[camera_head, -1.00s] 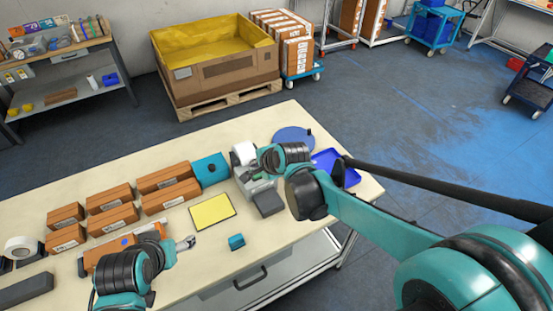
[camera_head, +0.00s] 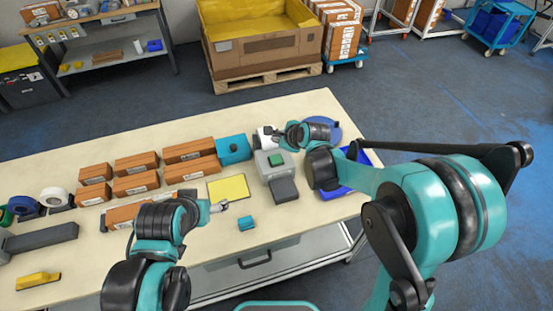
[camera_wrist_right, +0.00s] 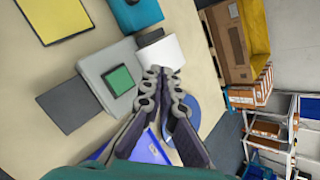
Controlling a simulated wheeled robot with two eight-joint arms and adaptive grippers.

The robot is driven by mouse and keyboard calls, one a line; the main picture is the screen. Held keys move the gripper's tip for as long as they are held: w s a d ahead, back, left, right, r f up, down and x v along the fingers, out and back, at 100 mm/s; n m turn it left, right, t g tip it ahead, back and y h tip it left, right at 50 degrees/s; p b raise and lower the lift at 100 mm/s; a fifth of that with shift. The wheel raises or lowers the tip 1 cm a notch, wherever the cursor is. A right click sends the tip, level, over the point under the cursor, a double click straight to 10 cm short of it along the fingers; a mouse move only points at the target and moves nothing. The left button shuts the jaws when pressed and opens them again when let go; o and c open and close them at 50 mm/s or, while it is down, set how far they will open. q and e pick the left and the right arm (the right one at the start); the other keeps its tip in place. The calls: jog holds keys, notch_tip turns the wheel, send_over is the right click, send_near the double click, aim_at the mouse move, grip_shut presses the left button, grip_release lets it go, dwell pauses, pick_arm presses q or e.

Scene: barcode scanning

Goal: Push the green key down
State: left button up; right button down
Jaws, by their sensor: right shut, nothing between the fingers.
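The green key (camera_head: 277,160) is a square raised button on top of a grey box-shaped device (camera_head: 264,171). In the right wrist view the green key (camera_wrist_right: 119,81) shows whole, on the device's light grey top (camera_wrist_right: 96,70). My right gripper (camera_head: 283,134) is shut and empty, just behind the device in the head view. In the right wrist view its fingertips (camera_wrist_right: 162,73) are together, to the right of the key and apart from it in the picture, over the white roll. My left gripper (camera_head: 221,206) is by the yellow pad's lower edge; its fingers are too small to judge.
A white roll (camera_head: 264,138) and a blue box (camera_head: 233,150) stand beside the device. A blue tray (camera_head: 338,190) lies to its right. Several brown boxes (camera_head: 136,185) fill the table's left.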

jog(key=b, duration=0.6)
send_near(274, 157)
jog(key=shift+w+a+f, duration=0.4)
jog(key=shift+w+f, duration=0.05)
jog(key=shift+w, duration=0.35)
jog(key=shift+w+a+f, duration=0.45)
jog(key=shift+w+f, duration=0.05)
jog(key=shift+w, duration=0.3)
jog(key=shift+w+a+f, duration=0.4)
jog(key=shift+w+f, duration=0.05)
jog(key=shift+w, duration=0.35)
jog(key=shift+f, duration=0.1)
jog(key=shift+f+b, duration=0.35)
jog(key=shift+b, duration=0.2)
jog(key=shift+f+b, duration=0.6)
jog(key=shift+f, duration=0.05)
jog(key=shift+r, duration=0.1)
jog(key=shift+r+p, duration=0.8)
jog(key=shift+r, duration=0.25)
